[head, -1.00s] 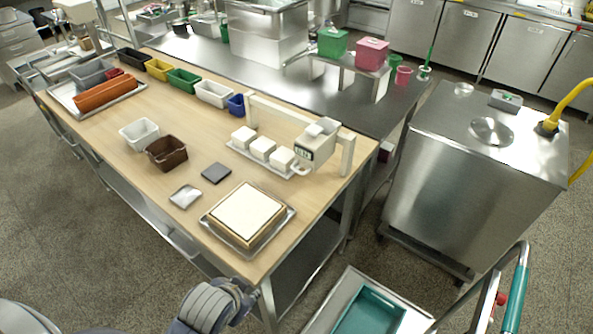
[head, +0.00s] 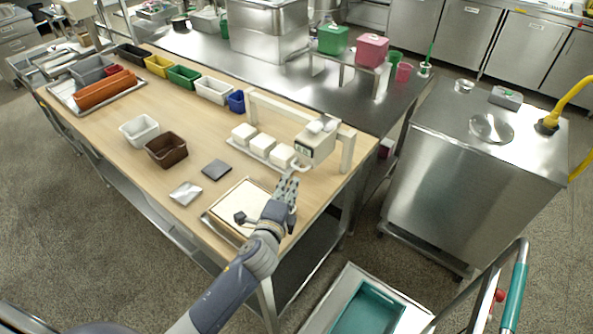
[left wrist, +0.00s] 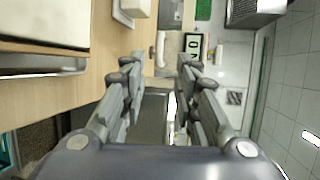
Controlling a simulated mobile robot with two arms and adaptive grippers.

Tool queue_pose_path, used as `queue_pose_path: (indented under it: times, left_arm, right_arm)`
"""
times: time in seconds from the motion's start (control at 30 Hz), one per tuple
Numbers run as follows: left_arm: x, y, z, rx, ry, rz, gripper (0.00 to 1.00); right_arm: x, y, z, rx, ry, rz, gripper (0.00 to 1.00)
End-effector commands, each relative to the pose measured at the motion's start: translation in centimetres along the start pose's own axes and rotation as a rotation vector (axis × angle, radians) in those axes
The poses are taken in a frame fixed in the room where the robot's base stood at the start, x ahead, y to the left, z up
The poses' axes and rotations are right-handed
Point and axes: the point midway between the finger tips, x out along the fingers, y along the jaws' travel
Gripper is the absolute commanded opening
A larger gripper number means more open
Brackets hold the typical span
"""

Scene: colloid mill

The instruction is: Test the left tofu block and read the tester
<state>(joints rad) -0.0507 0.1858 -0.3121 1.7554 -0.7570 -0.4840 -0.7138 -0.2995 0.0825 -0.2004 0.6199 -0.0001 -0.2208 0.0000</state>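Three white tofu blocks sit in a row on a white tray; the left tofu block (head: 243,133) is farthest from the tester. The tester (head: 318,138) is a pale box with a small display, hung on a cream rail (head: 290,112) at the right end of the row. Its pale curved handle (head: 303,166) sticks out toward me. In the left wrist view the display (left wrist: 194,44) shows sideways, too small to read surely. My left gripper (head: 290,181) is open and empty, just in front of the handle; its fingers (left wrist: 160,68) are spread. My right gripper is out of view.
A white slab on a metal tray (head: 207,220) lies under my left arm. A dark square pad (head: 216,169) and a small silver tray (head: 186,193) lie left of it. Brown (head: 166,150) and white (head: 139,131) bins stand farther left. A steel cabinet stands right, across a gap.

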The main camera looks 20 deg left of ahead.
Motion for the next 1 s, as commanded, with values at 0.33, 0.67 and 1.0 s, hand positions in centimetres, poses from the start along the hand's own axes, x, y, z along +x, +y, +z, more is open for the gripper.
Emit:
queue_pose_path:
  times: [0.33,0.67,1.0]
  left_arm:
    - [5.5,-0.1,0.1,-0.006,-0.003,0.001,0.29]
    - [9.1,0.0,0.0,-0.007,-0.002,0.002,0.29]
    - [9.6,0.0,0.1,-0.007,-0.002,0.003,0.29]
  right_arm:
    - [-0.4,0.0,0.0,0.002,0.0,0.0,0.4]
    - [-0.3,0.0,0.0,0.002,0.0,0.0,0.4]
    - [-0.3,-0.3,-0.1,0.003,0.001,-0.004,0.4]
